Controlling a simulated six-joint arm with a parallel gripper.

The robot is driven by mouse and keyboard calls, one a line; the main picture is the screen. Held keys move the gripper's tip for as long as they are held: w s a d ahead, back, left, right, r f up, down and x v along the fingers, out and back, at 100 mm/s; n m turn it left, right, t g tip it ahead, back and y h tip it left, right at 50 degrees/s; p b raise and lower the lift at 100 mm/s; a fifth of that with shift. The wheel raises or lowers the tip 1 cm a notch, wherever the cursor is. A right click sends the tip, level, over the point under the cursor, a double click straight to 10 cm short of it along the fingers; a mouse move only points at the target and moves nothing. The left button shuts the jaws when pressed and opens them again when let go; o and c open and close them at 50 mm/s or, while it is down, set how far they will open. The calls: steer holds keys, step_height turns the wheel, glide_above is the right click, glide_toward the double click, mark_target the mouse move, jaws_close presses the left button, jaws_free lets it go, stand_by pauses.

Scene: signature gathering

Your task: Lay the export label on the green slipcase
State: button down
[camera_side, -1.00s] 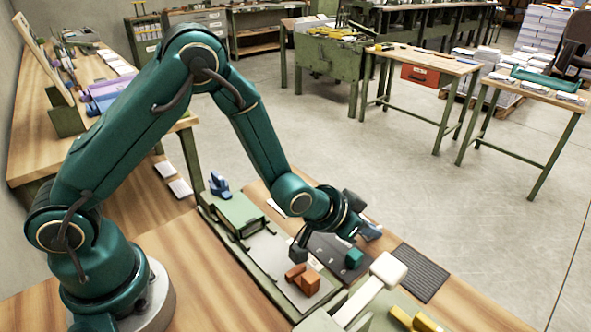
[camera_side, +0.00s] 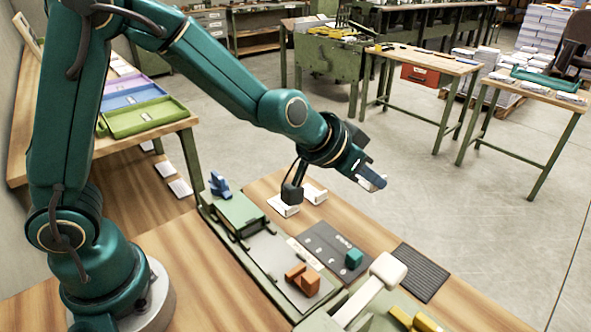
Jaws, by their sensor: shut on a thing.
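My gripper (camera_side: 368,178) is raised above the front bench near its far edge. The green slipcase (camera_side: 122,127) appears to be the shallow, green, tray-like case on the left bench, nearest in a row of coloured cases. A small white patch shows on it. My gripper is far to its right, well apart from it.
Blue and purple cases (camera_side: 133,97) lie behind the green one. On the front bench are a dark lettered board (camera_side: 325,240) with a teal block (camera_side: 354,258), orange blocks (camera_side: 308,284), a white-handled lever (camera_side: 375,284), a ribbed black mat (camera_side: 421,272) and white cards (camera_side: 283,207).

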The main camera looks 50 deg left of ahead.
steer(key=s+a+r+n+y, duration=0.2)
steer(key=s+a+r, duration=1)
steer(key=a, duration=0.1)
steer(key=w+d+f+m+h, duration=0.2)
steer(key=w+d+f, duration=1)
steer(key=d+f, duration=0.1)
steer(key=shift+w+d, duration=0.15)
steer(key=shift+d, duration=0.55)
steer(key=shift+f, duration=0.15)
steer(key=shift+f, duration=4.8)
steer(key=shift+f, duration=0.1)
